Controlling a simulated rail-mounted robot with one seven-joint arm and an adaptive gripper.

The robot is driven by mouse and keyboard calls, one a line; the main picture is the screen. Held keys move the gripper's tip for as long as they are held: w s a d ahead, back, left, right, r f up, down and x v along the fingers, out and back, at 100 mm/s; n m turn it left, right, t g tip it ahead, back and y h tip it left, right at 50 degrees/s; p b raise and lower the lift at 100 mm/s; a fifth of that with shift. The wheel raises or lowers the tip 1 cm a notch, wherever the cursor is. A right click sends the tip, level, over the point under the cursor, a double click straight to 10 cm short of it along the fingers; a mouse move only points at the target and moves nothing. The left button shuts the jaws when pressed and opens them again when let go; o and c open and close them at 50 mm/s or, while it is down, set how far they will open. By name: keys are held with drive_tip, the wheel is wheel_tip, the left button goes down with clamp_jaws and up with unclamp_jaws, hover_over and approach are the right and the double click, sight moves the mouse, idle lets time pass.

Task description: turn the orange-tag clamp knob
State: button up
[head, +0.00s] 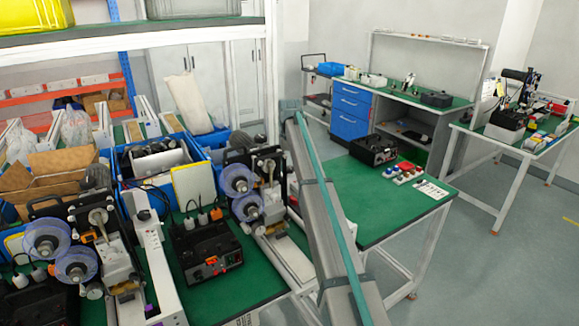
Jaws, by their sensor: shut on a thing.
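Two coder machines stand on the green bench, each with clear round reels. The left coder (75,245) has a small orange tag (88,237) near its middle, beside a pale upright knob-like part (97,217). I cannot tell for sure whether this part is the clamp knob. The right coder (262,195) has a similar pale part (268,168), with no orange tag that I can make out. I cannot make out my gripper in this view, so its relation to the knob does not show.
A black control box (207,250) sits between the coders. Blue bins (130,170) with packing goods stand behind them. A long grey beam with a teal strip (325,205) crosses in front. The green table (375,205) at right has free room.

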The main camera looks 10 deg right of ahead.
sight(290, 168)
drive_tip(key=o, duration=1.1)
drive_tip(key=shift+r, duration=0.15)
wheel_tip(290, 168, up, 12)
drive_tip(key=shift+f, duration=0.1)
drive_tip(key=shift+f, duration=0.1)
